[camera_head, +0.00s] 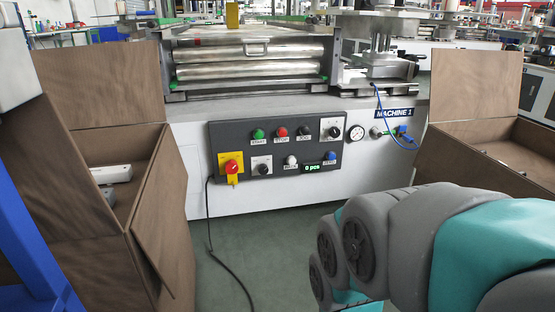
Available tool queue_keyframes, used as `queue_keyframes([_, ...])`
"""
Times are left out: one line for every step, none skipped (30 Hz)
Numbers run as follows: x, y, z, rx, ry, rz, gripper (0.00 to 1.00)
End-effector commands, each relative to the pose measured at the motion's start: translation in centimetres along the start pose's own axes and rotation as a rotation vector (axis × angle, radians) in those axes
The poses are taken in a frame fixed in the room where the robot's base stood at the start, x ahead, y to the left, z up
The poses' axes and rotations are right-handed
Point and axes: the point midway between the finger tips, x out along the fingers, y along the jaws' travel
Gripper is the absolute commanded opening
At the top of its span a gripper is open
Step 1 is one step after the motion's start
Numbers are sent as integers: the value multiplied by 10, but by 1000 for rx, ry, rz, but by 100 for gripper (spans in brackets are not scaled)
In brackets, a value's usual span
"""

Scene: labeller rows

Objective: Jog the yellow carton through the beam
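A small yellow carton (232,15) stands upright at the far end of the machine's bed, at the top of the view. The machine (370,155) is white, labelled MACHINE 1. Its dark control panel (220,140) carries a green button (258,134), a red button (282,132), a black button (305,131), a white button (291,160) and a blue button (330,156). Labels under them are too small to read surely. A green display (313,168) reads 0 pcs. I cannot make out the beam. My grey and teal arm fills the lower right; my gripper is out of view.
The panel also has rotary knobs (333,133) and a red switch (231,167) on yellow. Open brown boxes stand at left (160,150) and right (480,150). Metal rollers (250,70) span the machine's front. A black cable (209,225) hangs to the clear green floor.

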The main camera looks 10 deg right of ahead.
Motion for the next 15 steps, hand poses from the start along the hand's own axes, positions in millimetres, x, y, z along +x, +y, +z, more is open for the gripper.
queue_keyframes([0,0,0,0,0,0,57])
queue_keyframes([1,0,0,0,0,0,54])
queue_keyframes([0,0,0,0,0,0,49])
queue_keyframes([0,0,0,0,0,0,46])
queue_keyframes([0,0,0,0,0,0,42])
queue_keyframes([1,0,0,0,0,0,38])
queue_keyframes([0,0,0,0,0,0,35])
queue_keyframes([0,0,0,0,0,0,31])
queue_keyframes([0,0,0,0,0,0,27])
queue_keyframes([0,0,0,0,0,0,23])
queue_keyframes([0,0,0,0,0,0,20])
queue_keyframes([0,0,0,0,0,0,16])
queue_keyframes([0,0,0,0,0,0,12])
queue_keyframes([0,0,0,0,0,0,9])
queue_keyframes([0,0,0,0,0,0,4])
